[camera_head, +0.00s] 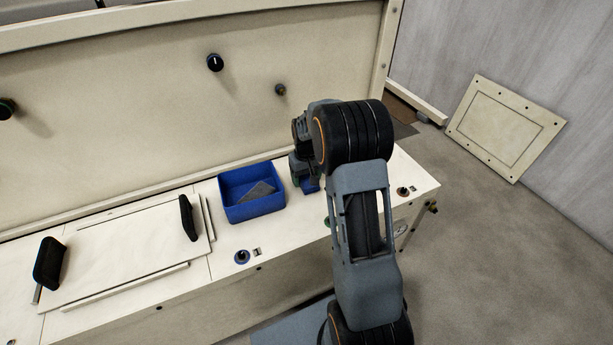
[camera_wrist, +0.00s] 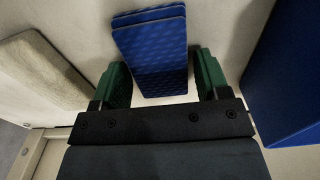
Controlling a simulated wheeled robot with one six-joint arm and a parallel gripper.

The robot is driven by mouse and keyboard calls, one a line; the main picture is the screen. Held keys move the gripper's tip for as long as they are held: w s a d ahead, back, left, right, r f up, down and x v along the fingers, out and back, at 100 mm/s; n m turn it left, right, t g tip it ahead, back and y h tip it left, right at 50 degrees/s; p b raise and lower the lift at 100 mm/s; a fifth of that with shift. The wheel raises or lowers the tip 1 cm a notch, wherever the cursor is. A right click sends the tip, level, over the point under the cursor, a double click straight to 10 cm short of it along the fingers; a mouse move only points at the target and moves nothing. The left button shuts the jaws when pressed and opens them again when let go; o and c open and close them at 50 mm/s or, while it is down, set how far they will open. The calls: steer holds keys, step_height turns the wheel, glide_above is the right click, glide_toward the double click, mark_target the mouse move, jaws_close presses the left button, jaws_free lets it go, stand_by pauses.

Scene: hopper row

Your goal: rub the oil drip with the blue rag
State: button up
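The blue rag (camera_wrist: 150,55) looks like a folded, patterned slab in the wrist view. My gripper (camera_wrist: 165,80) has its green fingertips apart, one on each side of the rag's lower part. In the head view my gripper (camera_head: 303,178) is low over the counter, just right of the blue bin, partly hidden by my arm. A small blue patch of the rag (camera_head: 309,187) shows beside it. I cannot make out the oil drip in either view.
The open blue bin (camera_head: 255,211) holds a grey folded piece (camera_head: 258,191) and stands close left of my gripper. A panel with two black handles (camera_head: 130,250) lies further left on the counter. Small knobs (camera_head: 242,257) stand along the counter's front. A wall rises behind.

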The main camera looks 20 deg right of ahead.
mark_target(306, 177)
steer(key=shift+r+p, duration=0.3)
steer(key=shift+p, duration=0.05)
stand_by(0.4)
steer(key=shift+c, duration=0.5)
steer(key=c, duration=0.6)
steer(key=shift+r, duration=0.1)
steer(key=shift+r+p, duration=2.45)
steer(key=shift+r, duration=0.45)
